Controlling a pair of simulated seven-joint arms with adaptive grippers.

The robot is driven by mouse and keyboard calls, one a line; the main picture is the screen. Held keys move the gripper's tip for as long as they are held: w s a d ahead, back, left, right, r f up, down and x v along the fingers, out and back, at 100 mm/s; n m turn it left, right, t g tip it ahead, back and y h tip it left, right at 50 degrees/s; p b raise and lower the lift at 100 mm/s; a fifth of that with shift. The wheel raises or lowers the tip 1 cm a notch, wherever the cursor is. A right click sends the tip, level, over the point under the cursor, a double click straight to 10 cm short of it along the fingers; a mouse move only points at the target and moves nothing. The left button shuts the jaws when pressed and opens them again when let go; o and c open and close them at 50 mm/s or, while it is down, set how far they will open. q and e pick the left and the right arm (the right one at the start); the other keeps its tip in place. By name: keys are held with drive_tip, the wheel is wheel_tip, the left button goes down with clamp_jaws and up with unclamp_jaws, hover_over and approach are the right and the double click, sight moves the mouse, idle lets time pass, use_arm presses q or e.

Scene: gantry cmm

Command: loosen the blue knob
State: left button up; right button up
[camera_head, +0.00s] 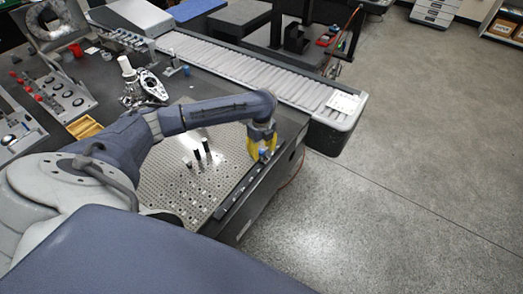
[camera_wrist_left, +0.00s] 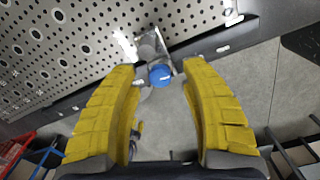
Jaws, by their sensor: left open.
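The blue knob (camera_wrist_left: 160,75) sits on a small metal fitting (camera_wrist_left: 150,47) at the edge of the perforated plate. It shows between the two yellow fingers of my left gripper (camera_wrist_left: 160,95) in the left wrist view, with gaps on both sides. In the head view the blue knob (camera_head: 263,154) is a small spot beside the yellow fingers of my left gripper (camera_head: 260,150) at the plate's right edge. The left gripper is open and holds nothing. My right gripper is not in view.
A conveyor (camera_head: 250,68) lies behind. Panels with red and dark knobs (camera_head: 60,95) stand at the left. Open floor (camera_head: 420,150) is at the right.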

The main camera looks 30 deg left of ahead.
use_arm(q)
drive_tip(key=shift+o, duration=0.2)
drive_tip(key=shift+f, duration=0.2)
clamp_jaws()
